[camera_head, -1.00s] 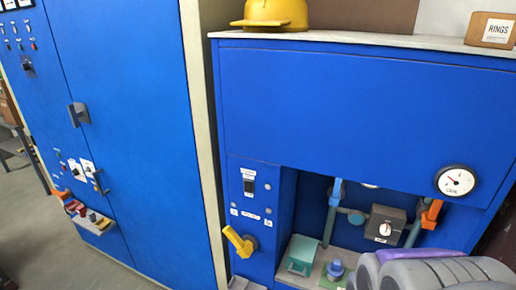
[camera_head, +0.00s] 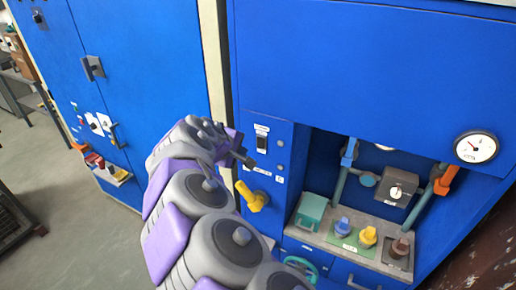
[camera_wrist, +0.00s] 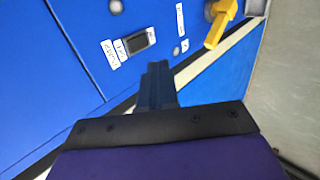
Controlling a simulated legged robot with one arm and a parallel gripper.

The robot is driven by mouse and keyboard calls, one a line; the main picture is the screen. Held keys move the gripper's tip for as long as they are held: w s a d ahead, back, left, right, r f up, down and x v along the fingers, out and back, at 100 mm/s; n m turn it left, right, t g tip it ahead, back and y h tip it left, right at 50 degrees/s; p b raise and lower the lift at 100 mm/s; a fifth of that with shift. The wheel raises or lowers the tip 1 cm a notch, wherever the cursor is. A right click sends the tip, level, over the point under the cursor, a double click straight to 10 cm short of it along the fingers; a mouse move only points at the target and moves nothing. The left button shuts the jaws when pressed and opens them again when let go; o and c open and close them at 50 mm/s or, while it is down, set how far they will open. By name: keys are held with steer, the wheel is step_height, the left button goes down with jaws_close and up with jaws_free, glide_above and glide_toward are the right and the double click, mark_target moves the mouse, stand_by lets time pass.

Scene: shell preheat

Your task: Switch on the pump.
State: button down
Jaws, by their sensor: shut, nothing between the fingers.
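A black rocker switch (camera_head: 262,140) with a white label (camera_head: 262,128) above it is set in the narrow blue panel. It also shows in the wrist view (camera_wrist: 137,41), near my fingertips. The label text is too small to read surely, and I cannot tell whether the switch is on or off. My gripper (camera_head: 250,162) is shut and empty, just below and left of the switch in the head view. In the wrist view its closed fingers (camera_wrist: 156,70) point toward the panel beside the switch; I cannot tell whether they touch it.
A yellow lever (camera_head: 252,196) sticks out below the switch, close to my gripper. To the right is a recess with pipes, a grey box (camera_head: 399,187), a teal box (camera_head: 311,211) and several coloured knobs. A gauge (camera_head: 476,147) is at right.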

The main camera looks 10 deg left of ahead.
mark_target(261, 143)
steer(key=shift+w+a+r+b+x, duration=0.1)
steer(key=shift+w+r+b+x, duration=0.2)
steer(key=shift+x, duration=1.85)
steer(key=shift+w+a+r+b+x, duration=0.2)
steer(key=shift+b+x, duration=0.25)
steer(key=shift+x, duration=1.65)
steer(key=shift+w+a+r+b+x, duration=0.1)
steer(key=shift+w+r+b+x, duration=0.2)
steer(key=shift+x, duration=1.85)
steer(key=shift+d, duration=0.5)
steer(key=shift+w+p, duration=0.2)
steer(key=shift+p, duration=0.7)
steer(key=shift+f, duration=0.25)
